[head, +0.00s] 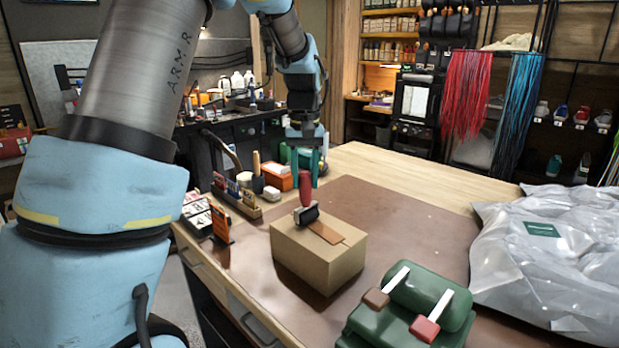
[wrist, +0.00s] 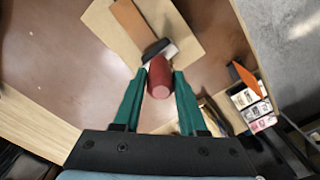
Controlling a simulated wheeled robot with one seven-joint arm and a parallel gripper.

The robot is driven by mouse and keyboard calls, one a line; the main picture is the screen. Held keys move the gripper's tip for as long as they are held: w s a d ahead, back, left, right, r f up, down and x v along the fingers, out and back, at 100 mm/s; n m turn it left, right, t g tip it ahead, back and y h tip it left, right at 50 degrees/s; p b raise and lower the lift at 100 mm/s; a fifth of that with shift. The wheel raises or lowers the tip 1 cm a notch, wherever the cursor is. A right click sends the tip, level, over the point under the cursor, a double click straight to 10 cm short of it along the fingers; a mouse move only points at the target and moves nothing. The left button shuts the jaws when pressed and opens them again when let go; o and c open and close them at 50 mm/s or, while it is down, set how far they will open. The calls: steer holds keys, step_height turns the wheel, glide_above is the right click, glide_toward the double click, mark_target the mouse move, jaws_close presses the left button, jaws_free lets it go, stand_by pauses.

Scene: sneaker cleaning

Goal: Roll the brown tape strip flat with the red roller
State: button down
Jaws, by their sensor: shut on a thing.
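A cardboard box (head: 318,260) stands on the brown mat. The brown tape strip (head: 326,233) lies on its top, and also shows in the wrist view (wrist: 132,24). The red handle points up between my green fingers in the wrist view (wrist: 159,78). My gripper (head: 305,172) is above the box, shut on the red handle. Whether the roller head touches the strip or the box is hard to tell.
The mat (head: 400,215) behind the box is clear.

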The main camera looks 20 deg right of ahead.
stand_by(0.3)
steer(key=shift+w+r+p, duration=0.1)
steer(key=shift+r+p, duration=1.15)
steer(key=shift+r, duration=2.75)
